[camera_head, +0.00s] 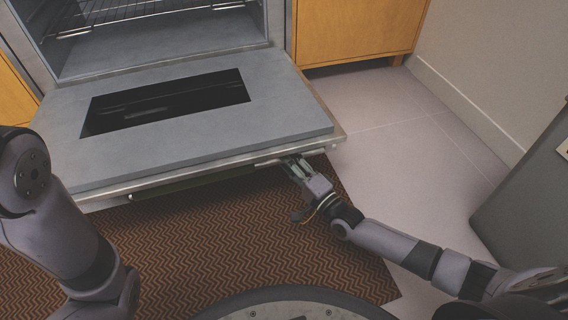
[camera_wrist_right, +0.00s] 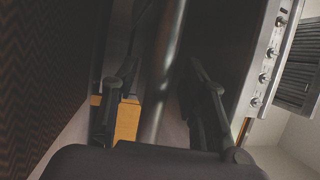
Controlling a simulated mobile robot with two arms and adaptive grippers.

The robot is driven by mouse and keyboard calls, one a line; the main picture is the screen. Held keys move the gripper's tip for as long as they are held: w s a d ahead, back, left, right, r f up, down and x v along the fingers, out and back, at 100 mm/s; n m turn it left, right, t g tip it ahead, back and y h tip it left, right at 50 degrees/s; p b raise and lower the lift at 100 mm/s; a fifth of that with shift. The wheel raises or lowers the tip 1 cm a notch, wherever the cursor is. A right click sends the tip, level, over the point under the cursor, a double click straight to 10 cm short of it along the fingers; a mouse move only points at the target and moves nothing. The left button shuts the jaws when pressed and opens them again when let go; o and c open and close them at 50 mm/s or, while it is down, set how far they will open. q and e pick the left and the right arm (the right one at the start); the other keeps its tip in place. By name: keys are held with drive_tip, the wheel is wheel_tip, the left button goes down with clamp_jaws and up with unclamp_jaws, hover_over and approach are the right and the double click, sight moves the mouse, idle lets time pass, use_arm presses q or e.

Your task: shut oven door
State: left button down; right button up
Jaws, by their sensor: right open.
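The grey oven door (camera_head: 290,120) hangs wide open, lowered nearly flat, with a dark window (camera_head: 165,103) in its inner face. My right gripper (camera_head: 290,163) is at the door's front edge, near its right corner. In the right wrist view the gripper (camera_wrist_right: 163,88) has its two fingers apart, with a round metal bar (camera_wrist_right: 167,65), apparently the door handle, running between them. I cannot tell whether the fingers touch the bar. My left arm is at the left of the head view, and its gripper is not in view.
The oven cavity (camera_head: 150,40) is open behind the door, with a wire rack (camera_head: 120,10) inside. Wooden cabinets (camera_head: 355,30) flank it. A brown zigzag rug (camera_head: 240,240) lies below the door. Bare floor (camera_head: 410,140) is clear to the right, before a grey unit (camera_head: 530,190).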

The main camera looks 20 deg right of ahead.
drive_tip(key=shift+x, duration=0.8)
drive_tip(key=shift+c, duration=0.2)
clamp_jaws()
